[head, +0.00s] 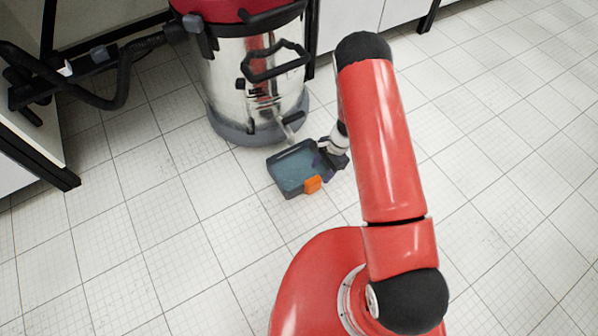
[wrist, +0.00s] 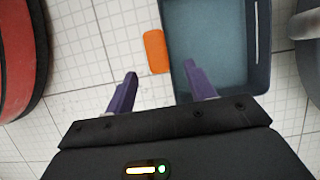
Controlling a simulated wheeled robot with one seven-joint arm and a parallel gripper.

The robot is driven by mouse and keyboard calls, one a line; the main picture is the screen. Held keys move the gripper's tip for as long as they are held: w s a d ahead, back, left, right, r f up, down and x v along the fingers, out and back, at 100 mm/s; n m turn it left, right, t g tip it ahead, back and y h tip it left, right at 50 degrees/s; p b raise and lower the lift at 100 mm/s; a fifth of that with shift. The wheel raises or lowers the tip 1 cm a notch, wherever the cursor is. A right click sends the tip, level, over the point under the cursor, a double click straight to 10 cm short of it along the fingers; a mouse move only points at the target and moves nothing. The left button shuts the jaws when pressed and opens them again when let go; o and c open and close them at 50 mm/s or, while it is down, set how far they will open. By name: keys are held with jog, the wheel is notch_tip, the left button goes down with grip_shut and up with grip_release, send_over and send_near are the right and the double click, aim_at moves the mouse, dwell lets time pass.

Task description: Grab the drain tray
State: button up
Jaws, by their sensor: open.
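The drain tray (head: 292,171) is a shallow dark blue-grey tray with a bluish inside and an orange tab (head: 313,184) on its near side. It sits on the floor in front of the metal-bodied machine. My gripper (head: 322,164) is at the tray's right end in the head view, partly hidden behind my arm. In the wrist view the tray (wrist: 215,55) fills the upper right. My gripper's purple fingers (wrist: 160,72) are apart. The right finger overlaps the tray's inside; the left is outside it. The tray's side wall shows between them, with the orange tab just ahead. I cannot tell whether they touch it.
The machine (head: 235,85), with a red top, steel body and grey base, stands right behind the tray. A black hose (head: 125,80) and cart frame are at the left. White cabinets (head: 350,15) line the back. The tiled floor is clear to the left and right.

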jog(key=b+x, duration=0.1)
jog(key=x, duration=0.7)
jog(key=shift+s+a+f, duration=0.2)
jog(key=shift+f, duration=0.15)
jog(key=shift+c, duration=0.4)
grip_shut()
